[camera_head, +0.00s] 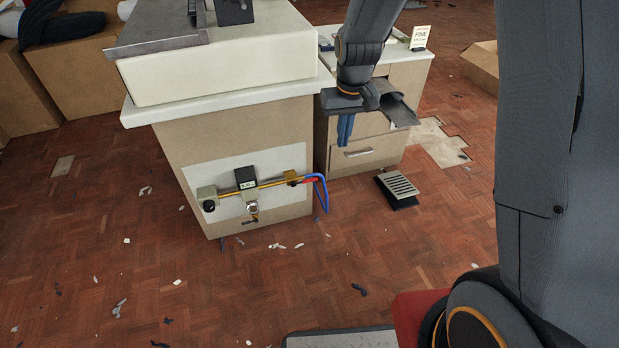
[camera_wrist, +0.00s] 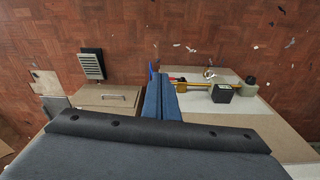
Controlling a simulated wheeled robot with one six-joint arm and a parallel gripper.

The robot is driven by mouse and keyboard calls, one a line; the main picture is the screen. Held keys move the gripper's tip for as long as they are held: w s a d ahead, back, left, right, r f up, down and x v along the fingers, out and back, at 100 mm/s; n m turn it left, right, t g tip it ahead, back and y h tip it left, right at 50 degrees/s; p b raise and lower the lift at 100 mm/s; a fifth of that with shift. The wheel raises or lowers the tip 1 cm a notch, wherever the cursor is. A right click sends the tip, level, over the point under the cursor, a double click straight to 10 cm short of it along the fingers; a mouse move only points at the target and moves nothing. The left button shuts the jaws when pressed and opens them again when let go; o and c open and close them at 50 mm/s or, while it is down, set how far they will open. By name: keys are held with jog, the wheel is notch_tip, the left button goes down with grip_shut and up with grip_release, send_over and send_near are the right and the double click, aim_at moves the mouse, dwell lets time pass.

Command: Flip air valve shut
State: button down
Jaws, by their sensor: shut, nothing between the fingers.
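A brass air pipe (camera_head: 268,185) runs across a pale panel on the front of the cabinet. A brass valve body (camera_head: 291,177) sits near its right end, with a small red lever (camera_head: 310,180) beside it that looks roughly in line with the pipe. In the wrist view the red lever (camera_wrist: 175,79) shows just past the fingers, partly hidden by them. My gripper (camera_head: 345,142) has blue fingers, shut and empty, pointing down. In the head view it hangs above and right of the valve, apart from it. The fingers also show in the wrist view (camera_wrist: 161,82).
A blue hose (camera_head: 324,192) loops from the pipe's right end. A black gauge box (camera_head: 246,178) and a grey-green regulator (camera_head: 208,198) sit further left. A drawer unit (camera_head: 365,150) stands behind my gripper, and a foot pedal (camera_head: 398,190) lies right. Open floor lies in front, with scraps.

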jog(key=n+b, duration=0.1)
jog(key=b, duration=0.6)
send_over(305, 182)
jog(key=d, duration=0.2)
notch_tip(305, 182, down, 19)
jog(key=shift+d+t, duration=0.15)
jog(key=shift+t, duration=0.25)
jog(key=shift+s+f, duration=0.15)
jog(key=f, duration=0.3)
jog(key=w+f+b, duration=0.1)
jog(key=f, duration=0.2)
jog(key=w+f, duration=0.1)
jog(key=f, duration=0.2)
jog(key=shift+a+f, duration=0.25)
jog(key=shift+f, duration=0.1)
